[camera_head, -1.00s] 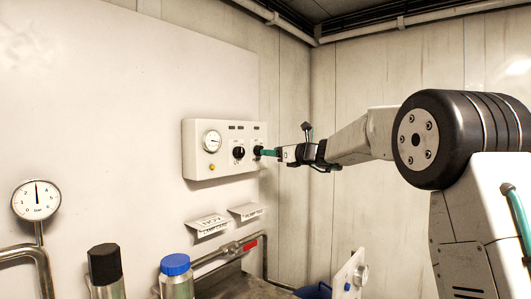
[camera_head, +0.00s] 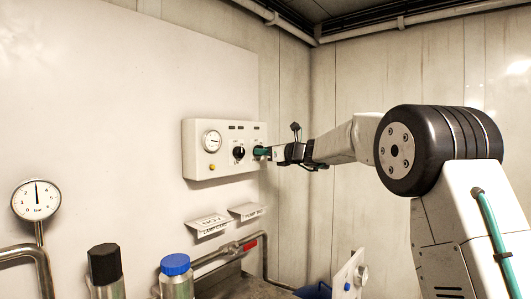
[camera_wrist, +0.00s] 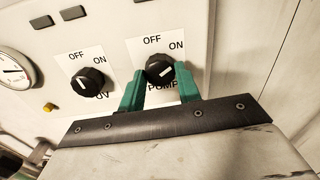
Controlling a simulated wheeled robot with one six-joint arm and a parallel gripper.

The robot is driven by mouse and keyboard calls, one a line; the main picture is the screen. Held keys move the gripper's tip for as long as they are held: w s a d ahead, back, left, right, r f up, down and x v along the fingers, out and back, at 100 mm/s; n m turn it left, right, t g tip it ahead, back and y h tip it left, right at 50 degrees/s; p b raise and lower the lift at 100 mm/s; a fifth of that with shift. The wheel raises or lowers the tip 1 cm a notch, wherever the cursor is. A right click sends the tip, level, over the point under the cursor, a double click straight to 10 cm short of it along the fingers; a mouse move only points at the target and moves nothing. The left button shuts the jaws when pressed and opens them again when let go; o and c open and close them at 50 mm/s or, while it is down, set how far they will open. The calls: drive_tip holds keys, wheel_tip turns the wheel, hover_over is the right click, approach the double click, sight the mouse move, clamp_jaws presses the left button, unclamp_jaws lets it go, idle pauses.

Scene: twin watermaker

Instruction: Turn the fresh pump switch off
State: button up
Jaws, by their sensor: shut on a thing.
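The pump switch (camera_wrist: 159,67) is a black round knob on a white plate marked OFF, ON and PUMP, the last word partly covered by my fingers. Its white mark seems to point right, toward the ON side. My gripper (camera_wrist: 160,72) has its two green fingers on either side of the knob, shut on it. In the head view, my gripper (camera_head: 263,151) reaches the right side of the control panel (camera_head: 200,165), and the fingers mostly hide the knob there.
Left of the pump switch is a UV switch (camera_wrist: 85,81) with its own OFF and ON marks. The panel also bears a gauge (camera_head: 212,140) and a yellow button (camera_head: 212,167). Below are label plates (camera_head: 207,224), a blue-capped bottle (camera_head: 175,265) and pipes.

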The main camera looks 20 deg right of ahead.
drive_tip(key=n, duration=1.1)
drive_tip(key=shift+f+n, duration=0.1)
drive_tip(key=shift+n, duration=0.3)
idle(0.5)
drive_tip(key=o, duration=1)
drive_tip(key=shift+c, duration=0.2)
drive_tip(key=shift+s, duration=0.1)
